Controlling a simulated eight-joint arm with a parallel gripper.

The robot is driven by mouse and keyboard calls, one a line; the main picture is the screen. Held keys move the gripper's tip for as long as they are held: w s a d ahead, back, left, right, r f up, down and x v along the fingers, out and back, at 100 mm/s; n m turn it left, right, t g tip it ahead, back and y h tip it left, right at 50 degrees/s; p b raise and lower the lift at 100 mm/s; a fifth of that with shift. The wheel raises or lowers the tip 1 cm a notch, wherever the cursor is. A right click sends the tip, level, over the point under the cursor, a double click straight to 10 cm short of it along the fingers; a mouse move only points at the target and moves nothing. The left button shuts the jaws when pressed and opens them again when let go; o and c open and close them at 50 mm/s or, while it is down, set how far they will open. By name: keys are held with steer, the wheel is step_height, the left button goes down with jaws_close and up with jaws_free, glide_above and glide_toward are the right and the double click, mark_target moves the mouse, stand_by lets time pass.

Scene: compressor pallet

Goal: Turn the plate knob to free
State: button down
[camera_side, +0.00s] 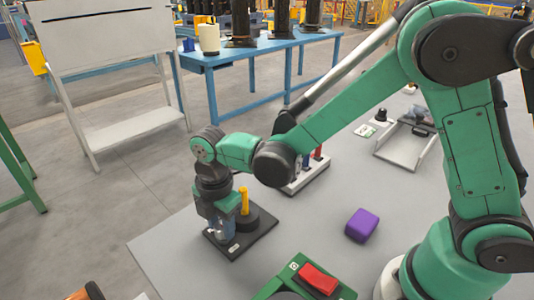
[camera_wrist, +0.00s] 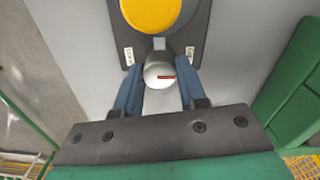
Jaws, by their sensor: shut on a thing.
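The dark plate (camera_side: 262,231) lies flat near the table's left corner and bears a black cylinder with a yellow post (camera_side: 244,202). In the wrist view the plate (camera_wrist: 200,18) shows the post's yellow round top (camera_wrist: 151,12) and two small white labels. In the side view my gripper (camera_side: 222,232) points down at the plate and hides the knob.
A purple block (camera_side: 361,225) sits on the grey table (camera_side: 310,225) to the right. A green box with a red top (camera_side: 318,278) is at the front. A rack with coloured pieces (camera_side: 308,175) stands behind my forearm. A grey tray (camera_side: 405,148) lies farther back.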

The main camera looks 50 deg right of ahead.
mark_target(221, 226)
stand_by(0.4)
steer(key=shift+c, duration=2.4)
jaws_free()
steer(key=shift+r, duration=0.1)
steer(key=shift+r, duration=2.75)
